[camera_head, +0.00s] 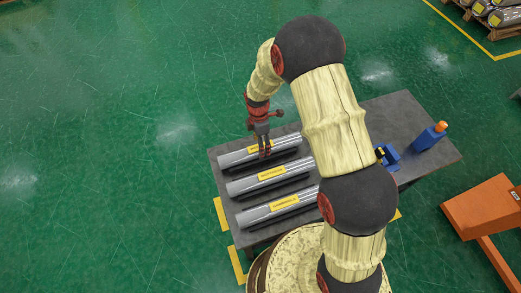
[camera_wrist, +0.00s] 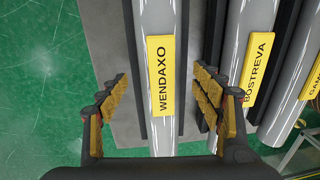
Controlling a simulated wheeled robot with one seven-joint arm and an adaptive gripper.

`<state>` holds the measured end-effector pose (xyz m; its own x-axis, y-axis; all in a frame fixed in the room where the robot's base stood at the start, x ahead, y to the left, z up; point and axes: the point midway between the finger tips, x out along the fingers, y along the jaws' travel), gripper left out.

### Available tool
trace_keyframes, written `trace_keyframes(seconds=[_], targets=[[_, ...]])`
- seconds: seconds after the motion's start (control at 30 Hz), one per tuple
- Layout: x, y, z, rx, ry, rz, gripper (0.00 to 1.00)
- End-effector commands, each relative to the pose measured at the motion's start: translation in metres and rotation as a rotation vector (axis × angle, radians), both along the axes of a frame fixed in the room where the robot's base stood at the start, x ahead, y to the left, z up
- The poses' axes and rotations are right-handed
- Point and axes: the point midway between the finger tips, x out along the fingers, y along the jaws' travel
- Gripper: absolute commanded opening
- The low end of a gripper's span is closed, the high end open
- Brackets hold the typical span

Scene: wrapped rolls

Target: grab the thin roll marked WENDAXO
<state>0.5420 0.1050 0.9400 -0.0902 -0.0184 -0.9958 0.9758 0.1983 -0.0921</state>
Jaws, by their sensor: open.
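The WENDAXO roll (camera_wrist: 160,120) is a thin grey-white wrapped roll with a yellow label, in the middle of the wrist view. In the head view it is the farthest of the three rolls (camera_head: 232,159) on the dark table, its label partly behind my gripper. My gripper (camera_head: 264,154) is above this roll, fingers pointing down. In the wrist view my gripper (camera_wrist: 158,112) is open, with one yellow-padded finger on each side of the roll and gaps between. I cannot tell how far the fingertips are above the table.
The BOSTREVA roll (camera_wrist: 250,75) lies close to the right finger, with a third roll (camera_wrist: 300,100) beyond. The table (camera_head: 397,112) also bears a blue bottle (camera_head: 428,138) and a blue device (camera_head: 389,156) at right. An orange cart (camera_head: 482,212) stands beyond the table's right.

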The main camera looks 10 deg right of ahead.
Motion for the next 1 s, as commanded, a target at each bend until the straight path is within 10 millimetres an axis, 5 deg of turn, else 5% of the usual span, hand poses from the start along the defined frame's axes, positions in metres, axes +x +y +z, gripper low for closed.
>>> trace_keyframes(seconds=[0.13,0.4,1.0], targets=[[-0.002,0.000,-0.020,0.000,0.002,0.000,0.66],[-0.002,0.000,-0.022,0.000,-0.001,0.000,0.65],[-0.002,0.000,-0.022,0.000,-0.001,0.000,0.31]])
